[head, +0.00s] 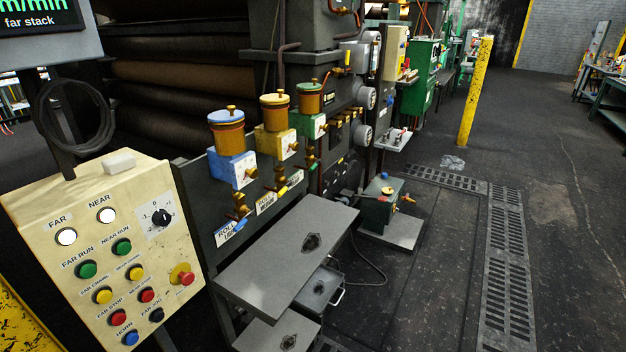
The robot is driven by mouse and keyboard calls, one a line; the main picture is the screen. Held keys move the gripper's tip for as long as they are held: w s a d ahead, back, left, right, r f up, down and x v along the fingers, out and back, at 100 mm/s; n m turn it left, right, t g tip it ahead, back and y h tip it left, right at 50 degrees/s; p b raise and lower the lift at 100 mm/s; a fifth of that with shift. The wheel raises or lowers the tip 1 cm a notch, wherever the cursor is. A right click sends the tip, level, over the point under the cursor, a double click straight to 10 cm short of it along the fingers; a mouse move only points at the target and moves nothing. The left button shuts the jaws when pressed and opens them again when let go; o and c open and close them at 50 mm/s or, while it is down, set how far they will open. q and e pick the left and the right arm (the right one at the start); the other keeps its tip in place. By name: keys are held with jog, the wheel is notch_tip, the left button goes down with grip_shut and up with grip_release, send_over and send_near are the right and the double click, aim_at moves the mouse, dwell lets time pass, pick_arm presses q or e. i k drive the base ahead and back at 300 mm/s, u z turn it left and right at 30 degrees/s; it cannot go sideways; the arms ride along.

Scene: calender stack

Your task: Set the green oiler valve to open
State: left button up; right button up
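The green oiler (309,103) has a green lid over an amber cup and a green block with a pale dial face. It is the farthest of three oilers on the dark panel beside the machine. A small brass knob (322,128) sits on the front of its block, and brass fittings hang below it. The knob's setting is too small to read. The yellow oiler (275,127) is in the middle and the blue oiler (232,150) is nearest. Neither of my grippers is in view.
A cream control box (105,250) with coloured buttons stands at the near left. A grey shelf (285,258) juts out below the oilers, with a lower box (322,288) under it. A yellow post (475,92) stands farther back. The floor to the right is mostly clear.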

aim_at(315, 164)
jog(key=z, duration=0.5)
jog(key=i, duration=0.9)
jog(key=u, duration=0.25)
